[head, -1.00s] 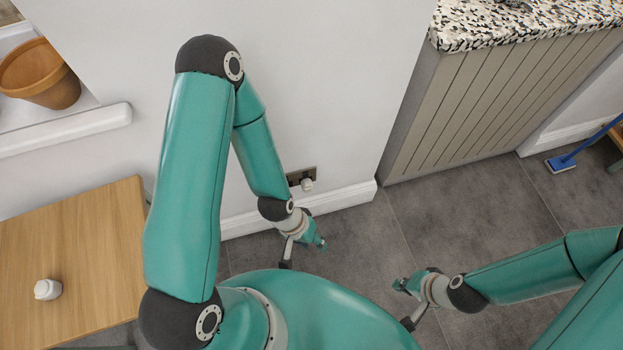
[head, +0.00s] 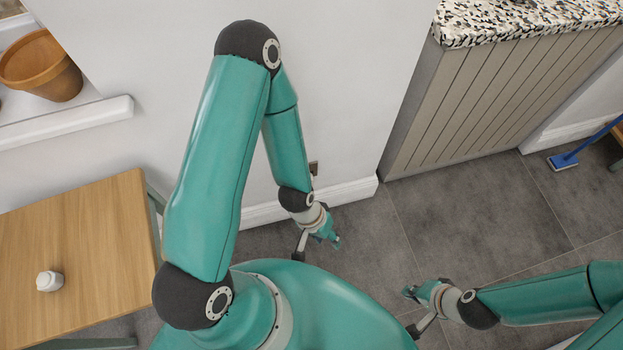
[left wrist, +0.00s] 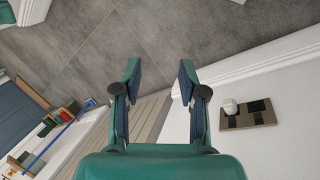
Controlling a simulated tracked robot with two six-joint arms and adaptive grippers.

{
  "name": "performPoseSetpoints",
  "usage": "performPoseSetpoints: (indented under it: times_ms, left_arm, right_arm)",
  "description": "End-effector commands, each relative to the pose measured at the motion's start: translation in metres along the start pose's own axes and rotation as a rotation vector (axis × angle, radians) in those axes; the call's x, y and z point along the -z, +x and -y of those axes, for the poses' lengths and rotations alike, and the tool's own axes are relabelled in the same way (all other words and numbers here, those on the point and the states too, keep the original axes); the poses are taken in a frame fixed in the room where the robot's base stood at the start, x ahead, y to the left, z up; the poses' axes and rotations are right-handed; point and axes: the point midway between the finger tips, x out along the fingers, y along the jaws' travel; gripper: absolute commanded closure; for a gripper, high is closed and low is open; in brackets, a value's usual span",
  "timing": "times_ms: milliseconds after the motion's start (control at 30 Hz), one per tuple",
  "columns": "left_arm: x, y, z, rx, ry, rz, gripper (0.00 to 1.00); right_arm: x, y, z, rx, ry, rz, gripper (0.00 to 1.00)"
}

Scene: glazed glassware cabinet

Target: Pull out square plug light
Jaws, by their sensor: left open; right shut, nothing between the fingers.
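A small white plug light (left wrist: 230,106) sits in a brown wall socket plate (left wrist: 262,118) at the right of the left wrist view. In the head view only an edge of the socket plate (head: 314,168) shows beside my left forearm; the plug light is hidden there. My left gripper (head: 335,241) is low near the skirting board, below and to the right of the socket. In the left wrist view its fingers (left wrist: 159,72) are apart and empty, with the plug light off to their right, not between them. My right gripper (head: 408,292) is shut and empty above the floor.
A wooden table (head: 100,225) with a small white object (head: 49,281) stands at left. A panelled counter (head: 500,95) stands at upper right. The skirting board (head: 350,190) runs along the wall under the socket. Grey floor (head: 470,225) is clear between the grippers and counter.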

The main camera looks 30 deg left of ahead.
Motion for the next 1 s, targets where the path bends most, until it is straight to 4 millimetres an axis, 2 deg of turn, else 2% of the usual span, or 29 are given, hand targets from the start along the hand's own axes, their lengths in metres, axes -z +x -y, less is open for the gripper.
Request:
performPoseSetpoints:
  times_ms: [33,200,267,333,467,600,700,833,1000]
  left_arm:
    - [0.0,0.0,0.0,0.0,0.0,0.0,0.58]
    - [0.006,0.01,0.003,0.006,-0.012,-0.023,0.3]
    - [0.014,0.021,0.007,0.014,-0.029,-0.053,0.29]
    - [0.027,0.042,0.011,0.031,-0.056,-0.107,0.29]
    - [0.067,0.089,0.035,0.089,-0.138,-0.272,0.29]
    - [0.117,0.14,0.074,0.199,-0.243,-0.513,0.29]
    - [0.148,0.165,0.106,0.299,-0.308,-0.696,0.29]
    - [0.172,0.182,0.142,0.44,-0.366,-0.912,0.29]
    - [0.183,0.185,0.17,0.596,-0.4,-1.119,0.29]
  right_arm:
    - [0.0,0.0,0.0,0.0,0.0,0.0,1.0]
    - [0.0,0.008,-0.003,0.0,0.0,0.0,1.0]
    - [0.0,0.018,-0.006,0.0,0.0,0.0,1.0]
    - [0.0,0.034,-0.012,0.0,0.0,0.0,1.0]
    - [0.0,0.076,-0.027,0.0,0.0,0.0,1.0]
    - [0.001,0.131,-0.047,0.0,0.0,0.001,1.0]
    - [0.001,0.17,-0.061,0.0,0.0,0.001,1.0]
    - [0.001,0.212,-0.077,0.0,0.0,0.0,1.0]
    - [0.002,0.249,-0.09,0.0,0.0,0.0,1.0]
